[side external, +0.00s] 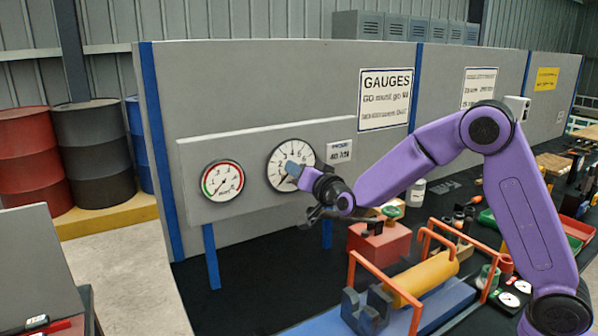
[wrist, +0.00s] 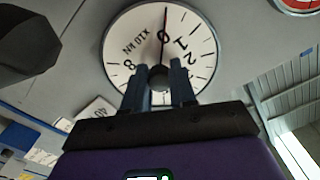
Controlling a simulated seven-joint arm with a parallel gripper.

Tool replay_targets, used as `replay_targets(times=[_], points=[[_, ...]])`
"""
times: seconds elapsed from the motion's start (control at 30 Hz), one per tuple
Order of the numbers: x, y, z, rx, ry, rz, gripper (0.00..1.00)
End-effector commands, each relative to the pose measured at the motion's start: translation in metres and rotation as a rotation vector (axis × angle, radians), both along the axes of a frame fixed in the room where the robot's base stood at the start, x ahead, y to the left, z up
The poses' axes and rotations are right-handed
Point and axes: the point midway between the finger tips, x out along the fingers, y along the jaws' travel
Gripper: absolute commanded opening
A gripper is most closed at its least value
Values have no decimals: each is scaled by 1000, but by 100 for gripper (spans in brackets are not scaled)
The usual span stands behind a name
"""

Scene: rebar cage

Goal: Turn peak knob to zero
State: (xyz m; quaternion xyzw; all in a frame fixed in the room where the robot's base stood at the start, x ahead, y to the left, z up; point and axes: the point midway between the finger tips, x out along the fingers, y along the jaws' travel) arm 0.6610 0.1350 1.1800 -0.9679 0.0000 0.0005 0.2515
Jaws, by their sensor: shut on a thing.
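The larger white dial gauge (side external: 291,158) is on the grey gauge panel. It fills the upper middle of the wrist view (wrist: 120,62), with its numerals turned. The dark peak knob (wrist: 159,76) is at the dial's centre. My gripper (wrist: 158,70) is shut on this knob, with one finger on each side. In the side view my gripper (side external: 296,174) reaches the dial face from the lower right and hides part of it.
A smaller gauge with a red and green rim (side external: 222,180) is left of the dial. A small label (side external: 340,151) is at its right. Below the panel stand a red block (side external: 380,243) and a yellow cylinder (side external: 422,277) between orange frames.

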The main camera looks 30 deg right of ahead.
Motion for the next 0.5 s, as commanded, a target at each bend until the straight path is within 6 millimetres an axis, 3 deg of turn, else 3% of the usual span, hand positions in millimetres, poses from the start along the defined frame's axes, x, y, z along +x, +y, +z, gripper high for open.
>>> replay_targets(times=[0.07, 0.1, 0.17, 0.5], points=[[1, -2, 1, -1, -4, -3, 0], [1, -2, 1, -1, -4, -3, 35], [1, -2, 1, 0, -3, -3, 51], [-1, 0, 1, 0, -1, 0, 51]])
